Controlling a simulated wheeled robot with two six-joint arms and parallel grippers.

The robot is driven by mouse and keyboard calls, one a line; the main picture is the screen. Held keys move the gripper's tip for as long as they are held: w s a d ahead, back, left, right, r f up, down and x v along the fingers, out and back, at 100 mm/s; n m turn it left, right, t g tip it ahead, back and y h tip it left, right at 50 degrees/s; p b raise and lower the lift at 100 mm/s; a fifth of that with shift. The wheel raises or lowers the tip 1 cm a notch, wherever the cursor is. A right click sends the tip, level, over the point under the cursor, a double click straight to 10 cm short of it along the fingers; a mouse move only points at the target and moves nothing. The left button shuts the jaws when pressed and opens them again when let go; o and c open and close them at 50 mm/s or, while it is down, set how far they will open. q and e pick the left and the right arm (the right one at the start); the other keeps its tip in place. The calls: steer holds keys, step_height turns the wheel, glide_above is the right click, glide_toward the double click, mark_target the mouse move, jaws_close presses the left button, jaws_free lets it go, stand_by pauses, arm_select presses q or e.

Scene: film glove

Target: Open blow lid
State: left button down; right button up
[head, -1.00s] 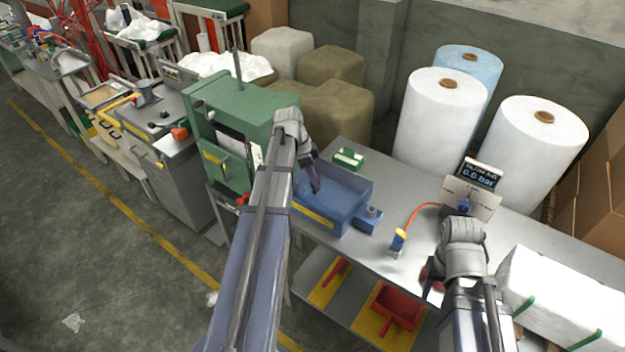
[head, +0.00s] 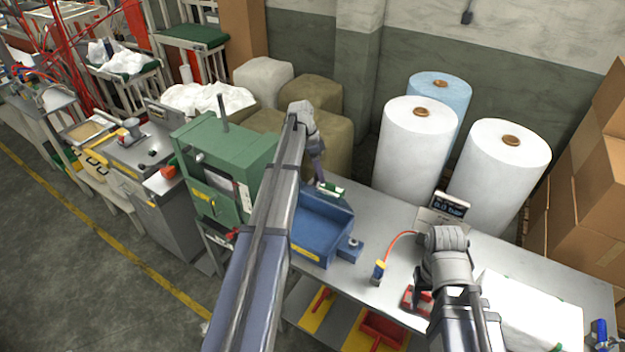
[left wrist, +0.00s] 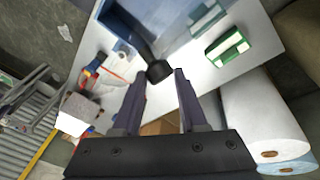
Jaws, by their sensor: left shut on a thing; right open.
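The blue box (head: 325,235) stands on the grey bench in the head view, and its inside shows from above. In the left wrist view, its blue wall (left wrist: 120,22) is at the top, with a clear lid panel (left wrist: 185,45) beside it. My left gripper (head: 320,178) is above the box's back edge. In the wrist view, my left gripper (left wrist: 160,76) is shut on a black knob (left wrist: 158,70) at the panel's edge. The panel is hard to make out in the head view. My right gripper (head: 420,300) is open over the bench, by a red object (head: 412,297).
A green-and-white pack (head: 331,188) lies behind the box. A yellow-blue nozzle (head: 379,271) with an orange hose stands to its right, near a pressure display (head: 452,207). A green machine (head: 215,165) borders the box's left. A white stack (head: 530,310) occupies the bench's right.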

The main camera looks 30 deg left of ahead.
arm_select(q)
steer(key=shift+w+a+r, duration=0.1)
steer(key=shift+w, duration=0.7)
steer(key=shift+w+a+r, duration=0.1)
steer(key=shift+w, duration=0.65)
steer(key=c, duration=0.9)
jaws_free()
steer(key=o, duration=0.4)
steer(key=shift+a+f, duration=0.15)
steer(key=shift+f, duration=0.05)
steer(key=shift+d+r+p, duration=0.2)
steer(key=shift+p, duration=0.1)
steer(key=p+v, duration=0.6)
steer(key=a+f+b, duration=0.1)
steer(key=a, duration=1)
steer(key=shift+s+a, duration=0.35)
steer(key=shift+a, duration=0.05)
